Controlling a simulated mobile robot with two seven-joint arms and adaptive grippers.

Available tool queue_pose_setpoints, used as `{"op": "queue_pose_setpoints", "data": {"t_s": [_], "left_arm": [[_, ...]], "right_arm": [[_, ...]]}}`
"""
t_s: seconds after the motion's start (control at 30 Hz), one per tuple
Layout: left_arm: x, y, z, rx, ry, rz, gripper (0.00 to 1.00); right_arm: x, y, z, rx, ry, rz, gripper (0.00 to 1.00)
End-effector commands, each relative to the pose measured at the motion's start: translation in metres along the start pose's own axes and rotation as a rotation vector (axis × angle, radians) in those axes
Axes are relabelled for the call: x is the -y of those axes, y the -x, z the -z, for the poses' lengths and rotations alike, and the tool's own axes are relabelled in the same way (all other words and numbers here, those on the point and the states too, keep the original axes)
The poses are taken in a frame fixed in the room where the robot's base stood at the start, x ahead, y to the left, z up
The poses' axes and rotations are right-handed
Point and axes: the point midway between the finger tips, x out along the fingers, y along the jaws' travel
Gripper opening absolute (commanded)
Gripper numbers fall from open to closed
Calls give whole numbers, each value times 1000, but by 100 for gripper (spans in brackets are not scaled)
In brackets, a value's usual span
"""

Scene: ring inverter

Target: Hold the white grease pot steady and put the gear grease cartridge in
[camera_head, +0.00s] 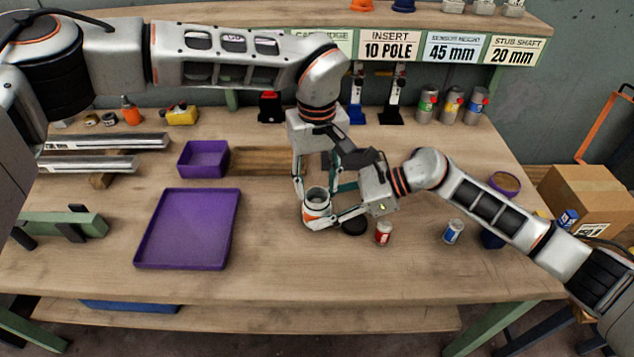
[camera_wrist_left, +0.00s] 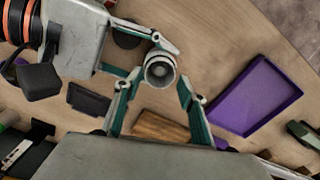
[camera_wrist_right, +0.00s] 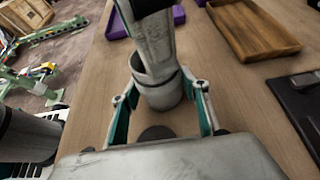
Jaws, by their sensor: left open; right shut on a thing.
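The white grease pot (camera_head: 317,199) stands upright on the bench with an orange mark on its side. Its round opening faces up in the left wrist view (camera_wrist_left: 160,70). My right gripper (camera_head: 318,217) is shut on the pot from the right; its fingers also flank the pot in the right wrist view (camera_wrist_right: 160,98). My left gripper (camera_head: 316,183) points down just above the pot, open, with nothing seen in its jaws. A red can (camera_head: 383,233) and a blue-and-white can (camera_head: 453,232) stand to the right; I cannot read which is the gear grease cartridge.
A large purple tray (camera_head: 188,264), a small purple bin (camera_head: 203,172) and a wooden tray (camera_head: 262,160) lie left of the grippers. A black disc (camera_head: 353,226) lies close to the pot. The front bench edge area is clear. Several canisters (camera_head: 451,106) stand at the back right.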

Motion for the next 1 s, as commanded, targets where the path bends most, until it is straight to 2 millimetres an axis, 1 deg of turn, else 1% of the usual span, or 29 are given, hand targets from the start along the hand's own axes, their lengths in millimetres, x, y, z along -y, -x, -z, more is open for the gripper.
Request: {"op": "queue_pose_setpoints", "data": {"t_s": [0.17, 0.4, 0.53, 0.6, 0.73, 1.0], "left_arm": [[0, 27, 1, -4, 1, -2, 41], [0, 76, 1, -5, 1, -2, 41], [0, 97, 1, -3, 1, -2, 41], [0, 105, 0, -2, 1, -1, 41], [0, 114, 0, -1, 0, -1, 41], [0, 116, 0, 0, 0, -1, 41]], "right_arm": [[0, 0, 1, -1, 0, -1, 33], [0, 0, 1, -1, -1, -1, 33], [0, 0, 1, -1, -1, -1, 33], [0, 0, 1, -1, -1, -1, 33], [0, 0, 1, -1, -1, -1, 33], [0, 0, 1, -1, -1, -1, 33]]}}
